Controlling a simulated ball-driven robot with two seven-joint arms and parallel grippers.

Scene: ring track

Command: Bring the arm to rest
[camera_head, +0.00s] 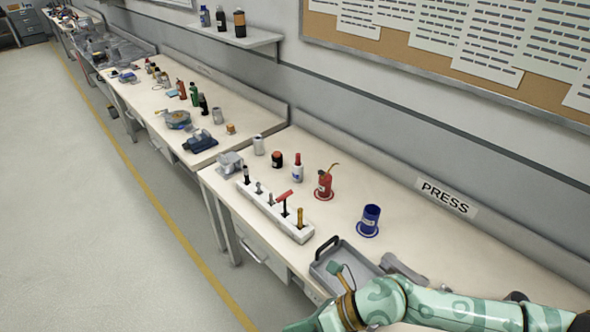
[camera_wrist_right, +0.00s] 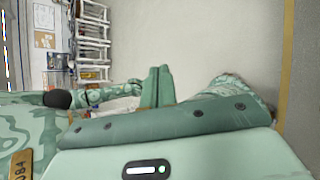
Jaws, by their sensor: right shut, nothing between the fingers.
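My right arm (camera_head: 450,306), pale green with darker patterns, comes in from the right along the bottom of the head view, in front of the near bench. Its gripper does not clearly show there. In the right wrist view, my right gripper (camera_wrist_right: 157,88) has its two green fingers side by side, shut and empty, with open floor beyond them. My left gripper is in neither view.
A grey tray (camera_head: 323,283) lies at the near bench edge beside my arm. A blue mug (camera_head: 371,219), a red oil can (camera_head: 325,184) and a white tool holder (camera_head: 262,207) stand farther along.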

